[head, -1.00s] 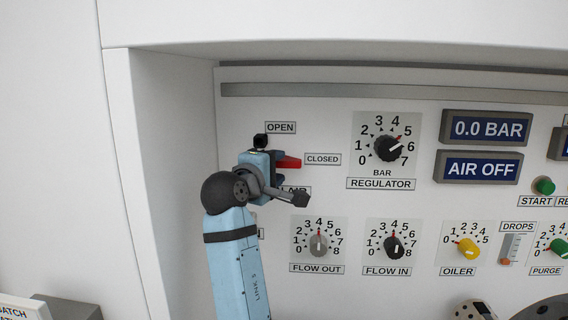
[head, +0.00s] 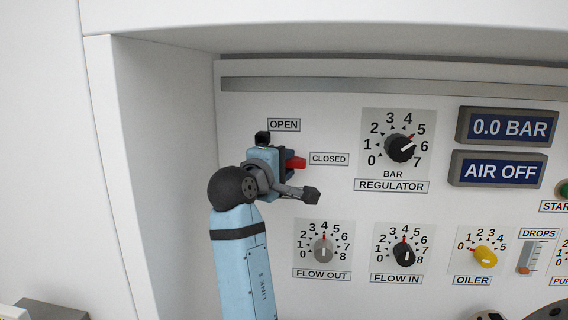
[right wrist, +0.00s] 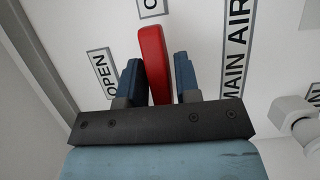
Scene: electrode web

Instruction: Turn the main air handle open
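The main air handle is a red lever that shows in the head view (head: 296,163), pointing right at the CLOSED label (head: 329,159). The OPEN label (head: 284,125) is above it. My right gripper (head: 284,161) is at the handle, and its wrist hides the lever's pivot. In the right wrist view the red lever (right wrist: 153,62) stands between the two blue fingers of my right gripper (right wrist: 159,80). Narrow gaps seem to show beside the lever, so the fingers look open around it. My left gripper is in neither view.
The display reads 0.0 BAR, and the one below reads AIR OFF (head: 499,170). The regulator knob (head: 400,148) is right of the handle. The flow out knob (head: 323,251) and flow in knob (head: 404,254) are below. The recess's left wall (head: 165,150) is close beside my arm.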

